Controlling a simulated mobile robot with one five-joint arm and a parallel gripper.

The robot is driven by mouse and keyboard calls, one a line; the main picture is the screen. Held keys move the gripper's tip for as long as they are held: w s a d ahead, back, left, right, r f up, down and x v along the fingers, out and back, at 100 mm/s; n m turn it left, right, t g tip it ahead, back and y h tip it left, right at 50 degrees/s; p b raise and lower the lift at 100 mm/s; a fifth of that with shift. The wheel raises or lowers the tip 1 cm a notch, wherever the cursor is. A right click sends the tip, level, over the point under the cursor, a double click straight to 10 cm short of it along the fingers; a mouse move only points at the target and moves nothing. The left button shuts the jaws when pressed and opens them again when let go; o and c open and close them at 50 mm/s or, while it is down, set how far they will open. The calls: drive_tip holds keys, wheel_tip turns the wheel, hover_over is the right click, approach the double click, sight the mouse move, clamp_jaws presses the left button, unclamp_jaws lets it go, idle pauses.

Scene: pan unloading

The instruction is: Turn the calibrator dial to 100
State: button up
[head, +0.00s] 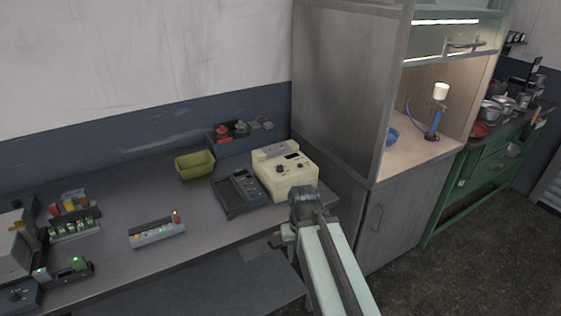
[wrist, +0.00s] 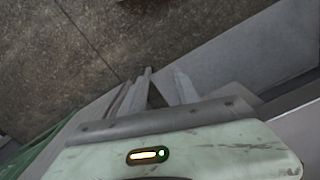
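The calibrator looks to be the cream box (head: 285,172) at the right end of the grey workbench, next to the tall cabinet. It has dark knobs and a small dark red display on its top panel. The dial's number is too small to read. My arm reaches up from the bottom of the head view and ends just in front of the box, at the bench's front edge. In the wrist view my gripper (wrist: 165,74) has its two fingers apart with nothing between them. It points down towards the floor, and the calibrator does not show there.
A dark grey meter (head: 240,193) stands left of the calibrator, with a yellow-green bin (head: 194,165) behind it. A small grey device (head: 157,231) sits further left. The metal cabinet (head: 345,85) rises close on the right. Open floor (head: 470,240) lies at the lower right.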

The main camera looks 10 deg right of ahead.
drive_tip(key=shift+o, duration=0.2)
drive_tip(key=w+a+r+n+p, duration=0.1)
drive_tip(key=w+r+n+p, duration=0.4)
drive_tip(key=w+r+p, duration=0.7)
drive_tip(key=shift+w+a+r+p, duration=0.2)
drive_tip(key=shift+w+r+p, duration=0.15)
drive_tip(key=shift+w, duration=0.4)
wheel_tip(320, 180, up, 11)
drive_tip(key=n+p, duration=0.8)
drive_tip(key=p, duration=0.3)
hover_over(280, 165)
drive_tip(key=shift+s+r, duration=0.15)
wheel_tip(280, 165, down, 8)
drive_tip(key=b, duration=0.8)
drive_tip(key=shift+f, duration=0.25)
drive_tip(key=shift+r, duration=0.1)
clamp_jaws()
drive_tip(key=shift+r, duration=0.1)
